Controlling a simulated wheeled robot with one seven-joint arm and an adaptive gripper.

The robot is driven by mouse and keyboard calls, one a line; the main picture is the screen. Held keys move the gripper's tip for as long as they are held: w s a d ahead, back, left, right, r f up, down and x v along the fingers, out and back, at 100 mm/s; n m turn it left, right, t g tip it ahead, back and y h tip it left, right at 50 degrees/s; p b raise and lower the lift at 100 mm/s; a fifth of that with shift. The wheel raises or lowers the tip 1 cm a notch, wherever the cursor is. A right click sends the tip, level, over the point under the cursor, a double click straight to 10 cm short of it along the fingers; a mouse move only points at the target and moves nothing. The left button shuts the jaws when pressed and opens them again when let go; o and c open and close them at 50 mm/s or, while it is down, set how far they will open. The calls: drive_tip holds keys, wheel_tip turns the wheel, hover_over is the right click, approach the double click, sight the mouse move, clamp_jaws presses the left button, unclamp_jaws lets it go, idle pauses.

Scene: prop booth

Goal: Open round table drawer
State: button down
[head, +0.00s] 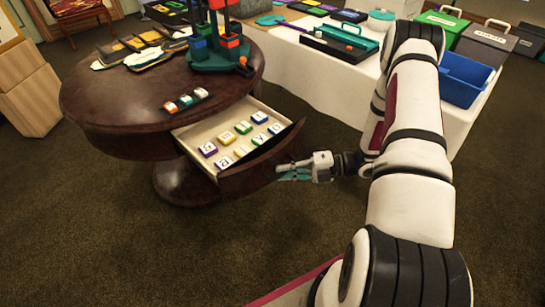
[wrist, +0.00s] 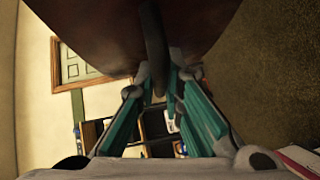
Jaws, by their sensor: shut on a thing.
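The round table (head: 115,97) is dark wood on a pedestal. Its drawer (head: 262,167) is pulled well out and shows a pale interior with several lettered blocks (head: 243,127) lying in it. My gripper (head: 288,170) is at the drawer's front face. In the wrist view a dark curved handle (wrist: 155,55) runs down between the teal fingers (wrist: 157,95), against the dark drawer front. My gripper is shut on this handle. In the head view the handle is too small to make out.
On the tabletop are small blocks (head: 186,101), folded gloves (head: 155,58) and a teal stand (head: 220,58). A white-clothed table (head: 300,75) with cases stands behind, and a blue bin (head: 465,79) at right. Carpet (head: 110,240) in front is clear.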

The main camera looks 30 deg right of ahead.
drive_tip(key=shift+s+d, duration=0.25)
drive_tip(key=shift+s, duration=0.35)
drive_tip(key=shift+s+d, duration=0.2)
drive_tip(key=shift+s, duration=0.35)
drive_tip(key=c, duration=1.7)
unclamp_jaws()
drive_tip(key=v, duration=1.2)
